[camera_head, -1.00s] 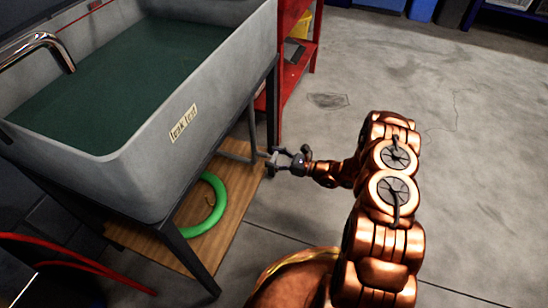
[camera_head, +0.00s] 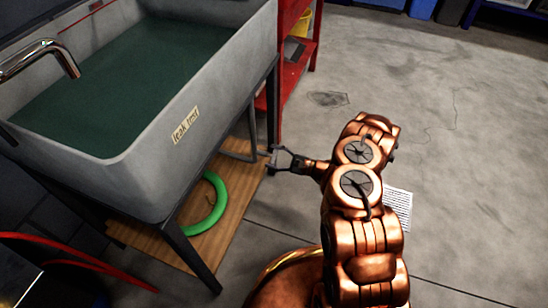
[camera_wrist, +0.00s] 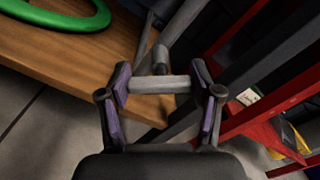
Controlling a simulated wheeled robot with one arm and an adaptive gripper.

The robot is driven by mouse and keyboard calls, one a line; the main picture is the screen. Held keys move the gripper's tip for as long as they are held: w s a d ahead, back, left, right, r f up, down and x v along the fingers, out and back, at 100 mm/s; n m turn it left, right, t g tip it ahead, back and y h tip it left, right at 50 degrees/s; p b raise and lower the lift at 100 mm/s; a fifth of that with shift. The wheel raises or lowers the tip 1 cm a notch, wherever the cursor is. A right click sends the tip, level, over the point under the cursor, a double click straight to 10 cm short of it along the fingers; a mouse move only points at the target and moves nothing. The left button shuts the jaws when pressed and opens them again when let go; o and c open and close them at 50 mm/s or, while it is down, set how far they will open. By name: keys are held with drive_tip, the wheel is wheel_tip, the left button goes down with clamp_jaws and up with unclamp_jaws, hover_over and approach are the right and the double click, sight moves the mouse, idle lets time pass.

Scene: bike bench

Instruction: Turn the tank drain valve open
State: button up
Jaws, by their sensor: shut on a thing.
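The grey tank (camera_head: 150,165), labelled "leak test", stands on dark legs and holds dark green water. A grey drain pipe (camera_head: 238,152) runs below its near right corner; it also shows in the wrist view (camera_wrist: 184,22). A short grey bar handle (camera_wrist: 158,84) lies crosswise at the end of a grey stem (camera_wrist: 160,58). My gripper (camera_wrist: 160,82) is shut on this handle, with one purple-padded finger at each end. In the head view my gripper (camera_head: 271,158) is beside the tank's leg. The handle is too small there to tell how far it is turned.
A green ring (camera_head: 207,205) lies on the wooden board (camera_head: 225,240) under the tank. A red shelf unit (camera_head: 298,60) stands close behind my gripper. A red hose (camera_head: 80,262) is at lower left. Open concrete floor (camera_head: 450,130) lies to the right.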

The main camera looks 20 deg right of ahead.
drive_tip(key=n+b, duration=0.1)
drive_tip(key=n, duration=0.1)
drive_tip(key=n+b, duration=0.1)
drive_tip(key=shift+a+f+n, duration=0.1)
drive_tip(key=shift+f+n, duration=0.1)
drive_tip(key=shift+n, duration=0.2)
drive_tip(key=n+b, duration=0.3)
drive_tip(key=shift+n, duration=0.3)
drive_tip(key=n+b, duration=0.2)
drive_tip(key=shift+n+b, duration=0.8)
drive_tip(key=shift+n, duration=0.2)
drive_tip(key=shift+r, duration=0.1)
drive_tip(key=o, duration=1.2)
drive_tip(key=shift+c, duration=0.2)
drive_tip(key=shift+s+d, duration=0.1)
drive_tip(key=shift+d, duration=0.1)
drive_tip(key=v, duration=1.1)
drive_tip(key=shift+s+d, duration=0.2)
drive_tip(key=shift+d, duration=0.1)
